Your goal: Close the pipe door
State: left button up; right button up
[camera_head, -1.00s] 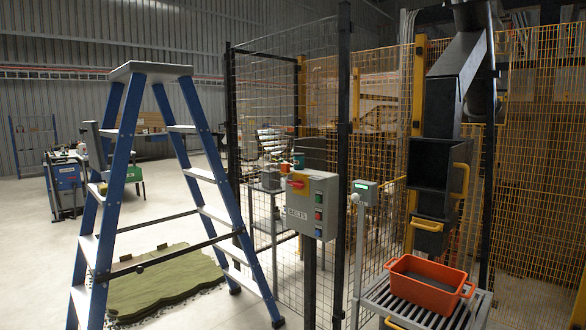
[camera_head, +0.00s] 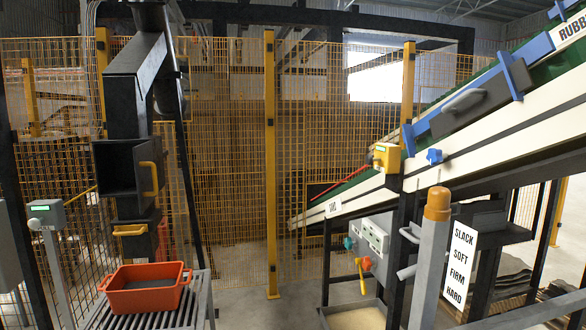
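A black pipe (camera_head: 138,85) comes down at the left of the head view and ends in a black box. The box's front (camera_head: 115,165) looks like an open, dark mouth. The pipe door (camera_head: 150,180), with an upright yellow handle, appears to stand at the box's right side, swung away from the mouth. A second yellow handle (camera_head: 130,231) lies flat on a smaller black part below. Neither of my grippers is in view.
An orange bin (camera_head: 145,297) sits on a slatted metal stand below the pipe. A grey post with a green-lit box (camera_head: 46,210) stands left of it. Yellow mesh fence (camera_head: 225,150) runs behind. A sloping conveyor (camera_head: 470,130) and an orange-capped post (camera_head: 437,205) are at right.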

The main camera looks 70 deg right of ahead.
aim_at(145, 174)
jog(key=z, duration=1.4)
jog(key=i, duration=0.15)
jog(key=z, duration=0.05)
